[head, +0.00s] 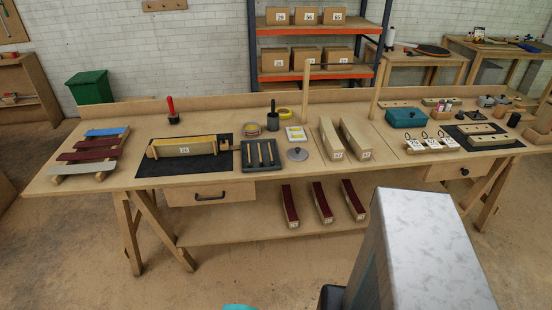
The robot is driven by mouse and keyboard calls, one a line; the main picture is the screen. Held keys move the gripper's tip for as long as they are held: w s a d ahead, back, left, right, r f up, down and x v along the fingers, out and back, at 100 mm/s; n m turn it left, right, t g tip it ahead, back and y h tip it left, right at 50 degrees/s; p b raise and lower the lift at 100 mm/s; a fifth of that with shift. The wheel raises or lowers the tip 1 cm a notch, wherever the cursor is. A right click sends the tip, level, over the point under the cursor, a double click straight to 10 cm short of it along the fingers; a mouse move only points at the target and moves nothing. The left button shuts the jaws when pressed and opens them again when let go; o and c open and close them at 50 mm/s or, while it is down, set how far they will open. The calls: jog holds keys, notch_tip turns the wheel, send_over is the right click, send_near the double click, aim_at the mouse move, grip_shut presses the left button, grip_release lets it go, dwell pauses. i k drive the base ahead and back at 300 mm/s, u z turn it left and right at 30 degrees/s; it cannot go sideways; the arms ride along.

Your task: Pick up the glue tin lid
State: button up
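A round grey lid with a small knob on top (297,155) lies on the workbench (225,186), near its front edge. It looks like the glue tin lid. It sits between a dark tray with several slim tools (243,163) and two long wooden blocks (330,143). A dark tin or pot (273,122) with a thin upright handle stands behind it, to the left. My gripper cannot be made out. A large pale part of my own body fills the lower right of the view.
A white card with yellow marks (296,133) lies just behind the lid. Tape rolls (251,130) are farther left. A tall wooden post (306,92) rises behind. A clamped wooden piece (183,147) lies on a black mat. The floor in front is clear.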

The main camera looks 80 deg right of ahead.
aim_at(297, 154)
jog(key=z, duration=0.8)
jog(key=k, duration=0.1)
jog(key=u, duration=1.95)
jog(key=k, duration=2.55)
jog(key=z, duration=0.25)
